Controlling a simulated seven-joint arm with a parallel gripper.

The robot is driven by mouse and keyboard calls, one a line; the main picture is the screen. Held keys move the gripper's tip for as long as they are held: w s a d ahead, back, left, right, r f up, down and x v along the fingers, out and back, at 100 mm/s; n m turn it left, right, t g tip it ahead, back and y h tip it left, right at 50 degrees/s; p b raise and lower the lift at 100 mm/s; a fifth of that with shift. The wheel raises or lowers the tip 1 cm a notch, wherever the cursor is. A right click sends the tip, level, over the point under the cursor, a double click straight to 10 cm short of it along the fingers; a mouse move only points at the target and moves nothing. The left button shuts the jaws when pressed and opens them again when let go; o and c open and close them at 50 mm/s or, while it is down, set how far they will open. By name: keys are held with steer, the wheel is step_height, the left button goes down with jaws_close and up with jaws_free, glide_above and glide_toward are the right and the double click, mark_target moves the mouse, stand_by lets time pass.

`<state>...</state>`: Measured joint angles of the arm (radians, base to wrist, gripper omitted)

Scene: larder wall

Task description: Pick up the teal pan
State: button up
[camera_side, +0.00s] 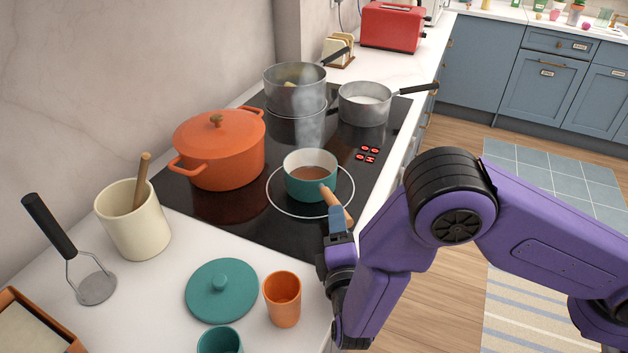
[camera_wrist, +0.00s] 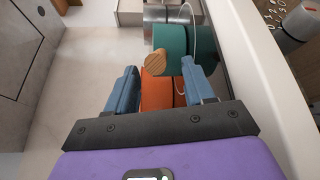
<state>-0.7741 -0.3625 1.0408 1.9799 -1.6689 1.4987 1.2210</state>
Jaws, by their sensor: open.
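The teal pan (camera_side: 311,182), with a white inside and brown contents, sits upright on a ringed burner of the black hob. Its wooden handle (camera_side: 337,206) points toward the front right. My gripper (camera_side: 335,212) is at the handle's outer end, with its blue fingers open. In the wrist view, the round end of the wooden handle (camera_wrist: 155,63) shows between the fingertips (camera_wrist: 159,68), with the teal pan (camera_wrist: 178,42) beyond. Whether the fingers touch the handle cannot be told. The near finger hides part of the handle in the side view.
An orange lidded pot (camera_side: 222,155) stands left of the pan. Grey pans (camera_side: 297,95) (camera_side: 364,108) stand behind, one steaming. A teal lid (camera_side: 221,290), an orange cup (camera_side: 282,299), a teal cup (camera_side: 219,342) and a cream crock (camera_side: 134,225) are on the near counter.

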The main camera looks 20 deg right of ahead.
mark_target(322, 192)
steer(key=shift+x, duration=2.95)
steer(key=shift+a, duration=0.1)
steer(key=shift+r, duration=0.1)
jaws_close()
